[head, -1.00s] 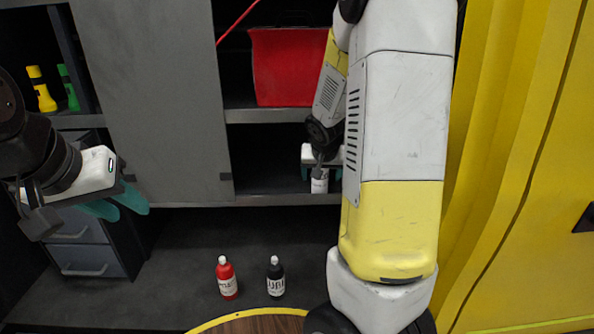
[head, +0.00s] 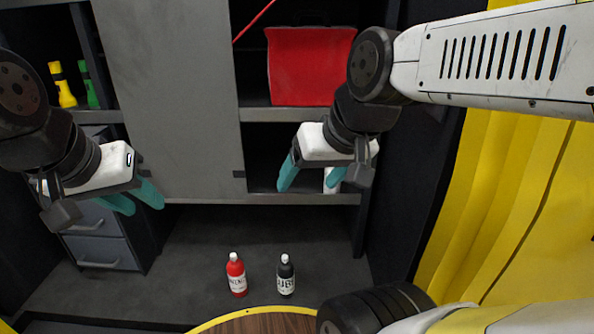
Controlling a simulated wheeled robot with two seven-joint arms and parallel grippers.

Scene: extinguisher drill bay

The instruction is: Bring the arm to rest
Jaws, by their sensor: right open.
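My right gripper (head: 312,178) is in front of the lower shelf opening, its two teal fingers apart, pointing down with nothing between them. A white bottle (head: 331,187) stands on that shelf, mostly hidden behind the gripper's right finger. My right arm bends across the upper right of the view. My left gripper (head: 134,201) hangs at the left in front of the grey drawers, its teal fingers apart and empty.
A red bottle (head: 236,275) and a black bottle (head: 286,276) stand below. A red bin (head: 309,66) is on the shelf above. Yellow and green torches (head: 89,85) stand on the left shelf. A round wooden top (head: 262,323) shows at the bottom. A yellow curtain (head: 510,190) hangs at right.

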